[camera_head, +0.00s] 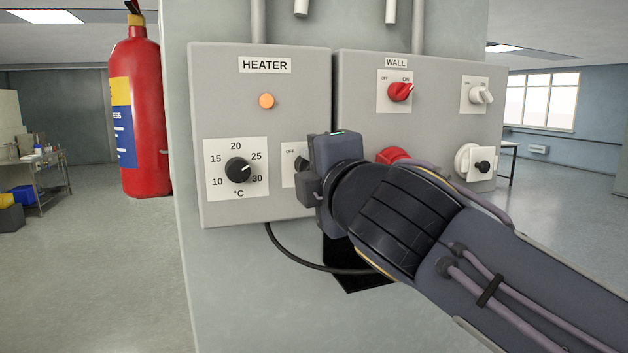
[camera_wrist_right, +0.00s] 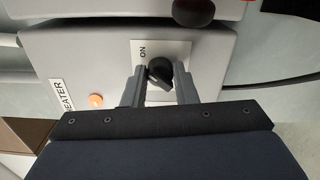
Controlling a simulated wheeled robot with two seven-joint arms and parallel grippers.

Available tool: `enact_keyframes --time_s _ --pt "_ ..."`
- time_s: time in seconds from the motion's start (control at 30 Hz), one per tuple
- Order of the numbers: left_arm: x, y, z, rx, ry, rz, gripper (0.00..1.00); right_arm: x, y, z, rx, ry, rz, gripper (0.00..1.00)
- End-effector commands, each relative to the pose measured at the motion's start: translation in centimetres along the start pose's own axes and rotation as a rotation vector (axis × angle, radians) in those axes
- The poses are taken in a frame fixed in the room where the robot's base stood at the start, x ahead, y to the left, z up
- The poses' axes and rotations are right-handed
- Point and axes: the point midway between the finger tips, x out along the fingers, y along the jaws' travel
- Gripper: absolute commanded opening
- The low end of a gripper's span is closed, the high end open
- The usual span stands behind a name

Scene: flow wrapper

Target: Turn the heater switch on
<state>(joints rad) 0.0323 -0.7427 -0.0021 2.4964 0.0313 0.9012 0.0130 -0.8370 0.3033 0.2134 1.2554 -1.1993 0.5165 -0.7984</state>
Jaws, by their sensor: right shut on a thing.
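The heater switch is a small black rotary knob (camera_wrist_right: 160,72) on a white plate (camera_wrist_right: 143,47) marked ON in the right wrist view. In the head view, the plate's OFF mark shows, and most of the knob is hidden by my right gripper (camera_head: 308,178). The right gripper's two fingers (camera_wrist_right: 160,80) are closed on the knob's sides. The knob's exact pointing direction is hard to tell. The round orange lamp (camera_head: 267,101) sits under the HEATER label (camera_head: 265,65); I cannot tell whether it is lit. My left gripper is not in view.
Left of the switch is a black temperature dial (camera_head: 238,170). The WALL box (camera_head: 440,105) at right carries a red switch (camera_head: 400,92) pointing towards ON, a white switch (camera_head: 481,96) and a red knob (camera_head: 392,155) close above my right arm. A fire extinguisher (camera_head: 147,110) hangs at left.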

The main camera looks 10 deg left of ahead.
Motion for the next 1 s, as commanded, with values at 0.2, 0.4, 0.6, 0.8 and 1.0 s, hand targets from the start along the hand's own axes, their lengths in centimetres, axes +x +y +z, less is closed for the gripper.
enact_keyframes --time_s 0.2,0.4,0.6,0.8,1.0 --pt "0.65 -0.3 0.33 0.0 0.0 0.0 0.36 0.05 -0.2 -0.04 0.088 0.0 -0.001 0.03" --pt "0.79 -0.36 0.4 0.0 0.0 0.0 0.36 0.06 -0.16 -0.03 0.122 0.0 -0.002 0.03" --pt "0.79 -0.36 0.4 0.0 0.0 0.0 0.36 0.05 -0.14 -0.02 0.13 0.0 -0.002 0.03" --pt "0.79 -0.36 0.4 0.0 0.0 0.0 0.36 0.05 -0.13 -0.02 0.129 0.0 -0.002 0.03" --pt "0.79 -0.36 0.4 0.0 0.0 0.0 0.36 0.04 -0.11 -0.01 0.128 0.0 -0.002 0.47"
